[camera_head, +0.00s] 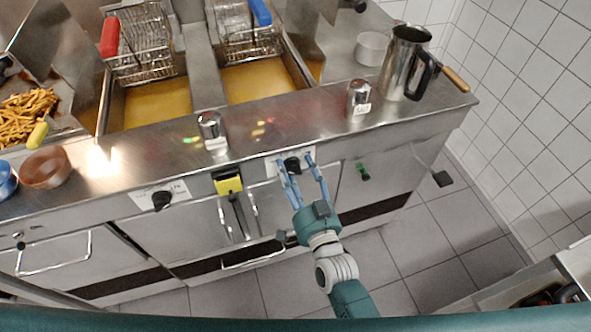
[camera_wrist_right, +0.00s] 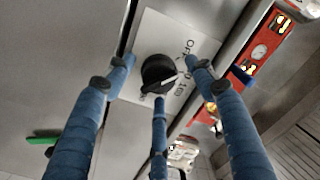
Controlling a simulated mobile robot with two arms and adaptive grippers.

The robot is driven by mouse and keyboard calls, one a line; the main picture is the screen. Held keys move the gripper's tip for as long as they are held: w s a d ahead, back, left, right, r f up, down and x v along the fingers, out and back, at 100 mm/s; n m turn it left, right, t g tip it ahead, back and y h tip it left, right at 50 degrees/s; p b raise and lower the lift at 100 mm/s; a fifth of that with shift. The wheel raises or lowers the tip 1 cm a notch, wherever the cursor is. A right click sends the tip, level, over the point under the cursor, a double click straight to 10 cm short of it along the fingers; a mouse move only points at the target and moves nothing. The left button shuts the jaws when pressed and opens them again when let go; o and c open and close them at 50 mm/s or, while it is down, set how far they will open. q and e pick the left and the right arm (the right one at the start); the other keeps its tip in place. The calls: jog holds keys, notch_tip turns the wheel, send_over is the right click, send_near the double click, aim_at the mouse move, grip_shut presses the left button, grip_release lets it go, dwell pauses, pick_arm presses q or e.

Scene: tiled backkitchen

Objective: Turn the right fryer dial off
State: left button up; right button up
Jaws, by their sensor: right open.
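The right fryer dial (camera_head: 292,165) is a black knob on a white label plate on the fryer's front panel. In the right wrist view the dial (camera_wrist_right: 158,74) sits near the middle, with a pale pointer mark and lettering on the plate beside it. My right gripper (camera_head: 303,172) is at the panel with its blue fingers open on either side of the dial. In the right wrist view the fingers (camera_wrist_right: 160,85) are spread around the dial, and I cannot tell whether any touches it. The left fryer dial (camera_head: 161,200) is a similar black knob further left. My left gripper does not show.
Two oil vats with wire baskets, one red-handled (camera_head: 110,37) and one blue-handled (camera_head: 261,12), lie behind the panel. A steel jug (camera_head: 402,62) stands at the counter's right. A green knob (camera_head: 363,173) is right of my gripper. A yellow-topped holder (camera_head: 228,184) hangs left of it.

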jog(key=shift+c, duration=0.5)
jog(key=c, duration=1)
jog(key=shift+r+n+p, duration=0.25)
jog(key=shift+n+p, duration=0.25)
jog(key=shift+p, duration=0.05)
jog(key=shift+c, duration=0.2)
jog(key=shift+w+f+n, duration=0.1)
jog(key=shift+f+n, duration=0.05)
jog(key=shift+n, duration=0.35)
jog(key=o, duration=1.1)
jog(key=shift+o, duration=0.2)
